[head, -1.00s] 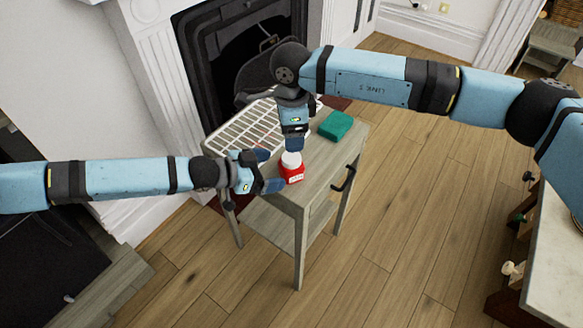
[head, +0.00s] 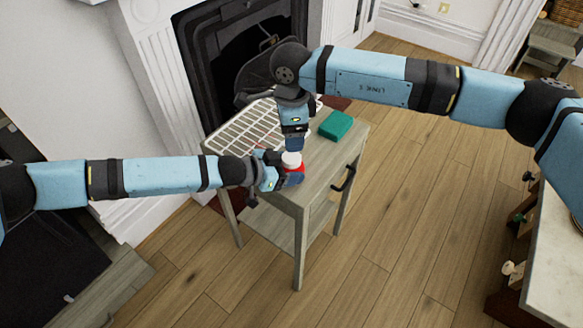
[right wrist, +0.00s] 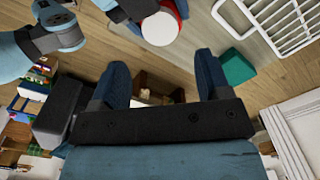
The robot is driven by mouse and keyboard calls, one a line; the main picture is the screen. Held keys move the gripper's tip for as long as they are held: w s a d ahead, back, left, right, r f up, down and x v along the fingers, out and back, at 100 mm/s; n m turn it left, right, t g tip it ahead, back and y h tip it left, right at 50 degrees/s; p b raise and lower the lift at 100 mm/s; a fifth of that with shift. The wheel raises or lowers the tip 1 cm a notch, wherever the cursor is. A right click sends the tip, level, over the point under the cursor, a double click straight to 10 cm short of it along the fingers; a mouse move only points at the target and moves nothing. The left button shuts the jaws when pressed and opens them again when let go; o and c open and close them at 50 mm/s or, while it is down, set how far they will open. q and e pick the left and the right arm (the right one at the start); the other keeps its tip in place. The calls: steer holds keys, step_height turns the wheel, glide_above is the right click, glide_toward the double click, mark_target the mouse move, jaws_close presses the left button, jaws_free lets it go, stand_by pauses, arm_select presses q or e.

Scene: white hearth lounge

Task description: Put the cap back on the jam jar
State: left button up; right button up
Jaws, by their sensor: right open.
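The red jam jar (head: 298,170) stands upright near the front corner of the small grey wooden table (head: 310,188). A round white top (head: 291,159) shows on it; I cannot tell whether this is a seated cap. It also shows in the right wrist view (right wrist: 160,29), beyond my right fingers. My left gripper (head: 284,173) has its fingers at the jar's sides, low down, partly hiding it; whether they grip is unclear. My right gripper (head: 294,146) points down just above and behind the white top. In the right wrist view its fingers (right wrist: 161,78) are apart with nothing between them.
A white wire rack (head: 245,130) lies on the table's left and back part. A green block (head: 336,125) sits to the right of my right gripper. A dark drawer handle (head: 344,178) sticks out at the right side. The fireplace (head: 235,60) is behind.

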mark_target(292, 157)
arm_select(q)
steer(key=c, duration=0.7)
arm_select(e)
steer(key=shift+o, duration=1)
arm_select(q)
jaws_close()
arm_select(e)
steer(key=shift+r, duration=0.1)
steer(key=shift+d+r+y, duration=0.15)
steer(key=shift+r+y, duration=0.1)
steer(key=shift+y, duration=0.15)
steer(key=d+r+n+y, duration=0.1)
steer(key=w+d+r+g+y, duration=0.1)
steer(key=d+r, duration=0.1)
steer(key=shift+w+d+r+n, duration=0.1)
steer(key=shift+w+d+n, duration=0.05)
steer(key=shift+d+n, duration=0.2)
steer(key=x, duration=1.2)
steer(key=shift+a, duration=0.3)
steer(key=shift+c, duration=0.5)
